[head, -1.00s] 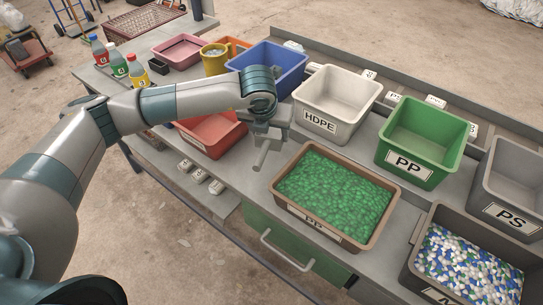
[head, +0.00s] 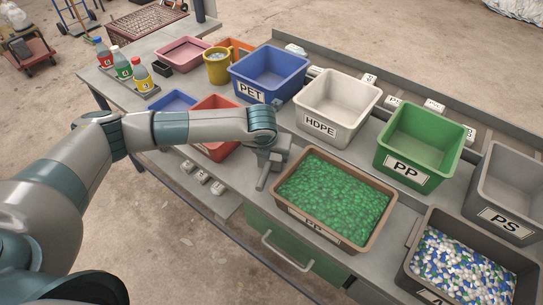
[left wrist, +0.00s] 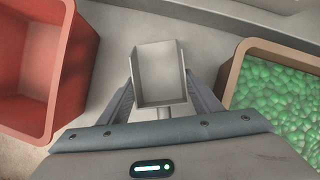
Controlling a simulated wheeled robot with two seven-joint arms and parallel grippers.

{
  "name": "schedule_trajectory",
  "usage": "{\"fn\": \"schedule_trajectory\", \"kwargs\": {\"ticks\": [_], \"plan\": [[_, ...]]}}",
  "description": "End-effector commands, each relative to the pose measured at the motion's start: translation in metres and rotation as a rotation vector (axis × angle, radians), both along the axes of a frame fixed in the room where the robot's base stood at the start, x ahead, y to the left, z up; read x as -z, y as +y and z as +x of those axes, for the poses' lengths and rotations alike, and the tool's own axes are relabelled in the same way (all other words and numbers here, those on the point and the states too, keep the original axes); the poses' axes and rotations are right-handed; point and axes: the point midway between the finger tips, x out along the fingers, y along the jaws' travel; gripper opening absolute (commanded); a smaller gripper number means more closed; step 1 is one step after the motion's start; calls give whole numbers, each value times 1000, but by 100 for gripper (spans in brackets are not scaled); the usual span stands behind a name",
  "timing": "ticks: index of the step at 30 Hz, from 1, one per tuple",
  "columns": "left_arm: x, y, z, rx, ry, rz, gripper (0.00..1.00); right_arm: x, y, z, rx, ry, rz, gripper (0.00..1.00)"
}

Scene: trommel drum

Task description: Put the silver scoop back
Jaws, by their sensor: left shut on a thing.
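The silver scoop (left wrist: 158,72) shows in the left wrist view as a small grey square pan, with its open side up toward the camera. Its short handle runs back between the fingers of my left gripper (left wrist: 163,100), which is shut on it. The scoop is empty. In the head view my left gripper (head: 268,172) hangs over the grey bench, between the red bin and the brown bin of green pellets; the scoop is hard to make out there. My right gripper is not in view.
The red bin (left wrist: 68,85) is left of the scoop, the brown bin (left wrist: 238,72) right. Small white labelled blocks (head: 202,177) sit along the front shelf.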

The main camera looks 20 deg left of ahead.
Motion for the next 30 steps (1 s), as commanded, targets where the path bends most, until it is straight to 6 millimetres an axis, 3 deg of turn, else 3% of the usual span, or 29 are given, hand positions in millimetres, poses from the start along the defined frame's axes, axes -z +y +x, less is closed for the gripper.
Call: {"fn": "schedule_trajectory", "kwargs": {"ticks": [6,12,13,15,30], "plan": [[18,0,0,0,-1,0,33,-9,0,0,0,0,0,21],[19,0,0,0,-2,0,33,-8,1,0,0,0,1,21],[19,0,0,0,-1,0,63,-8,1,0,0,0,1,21],[19,0,0,0,-1,0,77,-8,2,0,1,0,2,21],[13,0,-2,0,-2,-1,77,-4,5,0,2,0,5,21]]}}
